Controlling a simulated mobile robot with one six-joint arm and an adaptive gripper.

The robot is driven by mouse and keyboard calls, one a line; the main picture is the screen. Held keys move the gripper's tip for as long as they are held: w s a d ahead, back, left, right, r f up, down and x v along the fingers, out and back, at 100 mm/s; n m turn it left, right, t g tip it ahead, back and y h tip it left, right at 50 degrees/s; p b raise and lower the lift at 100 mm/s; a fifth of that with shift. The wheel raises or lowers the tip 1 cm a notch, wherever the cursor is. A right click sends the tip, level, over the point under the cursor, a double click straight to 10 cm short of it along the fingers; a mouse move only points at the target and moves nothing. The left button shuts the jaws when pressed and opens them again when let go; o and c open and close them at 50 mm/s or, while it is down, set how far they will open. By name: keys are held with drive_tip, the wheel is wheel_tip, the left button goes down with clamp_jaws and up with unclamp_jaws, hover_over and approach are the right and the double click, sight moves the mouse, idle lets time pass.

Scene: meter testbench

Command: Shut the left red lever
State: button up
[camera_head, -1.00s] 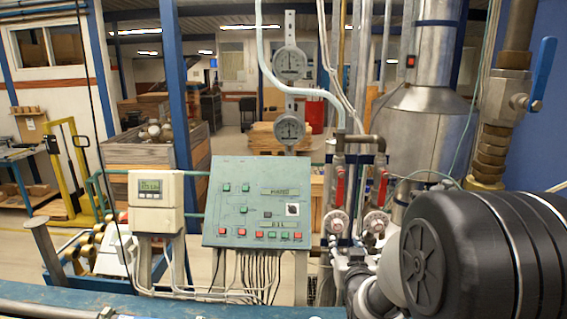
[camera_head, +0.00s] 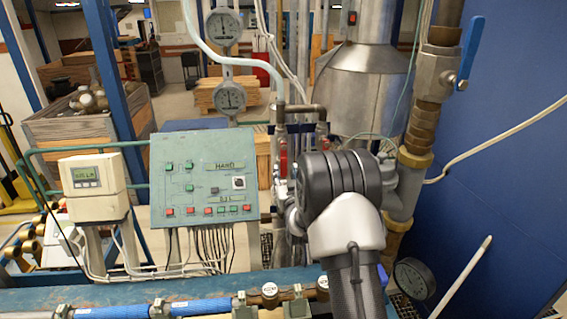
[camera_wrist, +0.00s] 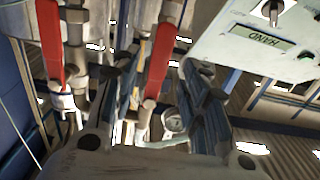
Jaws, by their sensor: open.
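The left red lever (camera_head: 283,162) shows in the head view just right of the green panel, hanging along its vertical pipe. In the wrist view it is the red bar (camera_wrist: 160,62) nearer the panel, between the two fingers. The right red lever (camera_wrist: 50,42) is outside the fingers, on the left of the wrist view. In the head view my arm hides most of it. My gripper (camera_wrist: 157,75) is open, its fingers on either side of the left lever. I cannot tell whether they touch it. In the head view my own arm hides the gripper.
The green control panel (camera_head: 203,175) stands close beside the levers, with a white meter (camera_head: 93,187) to its left. Two round gauges (camera_head: 229,97) hang above. A large blue-handled valve (camera_head: 469,50) is at right. Blue pipes (camera_head: 200,306) run along the front bench.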

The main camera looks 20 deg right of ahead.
sight(284, 166)
drive_tip(key=shift+p+x, duration=0.45)
drive_tip(key=shift+x, duration=2.75)
drive_tip(key=shift+c, duration=0.3)
clamp_jaws()
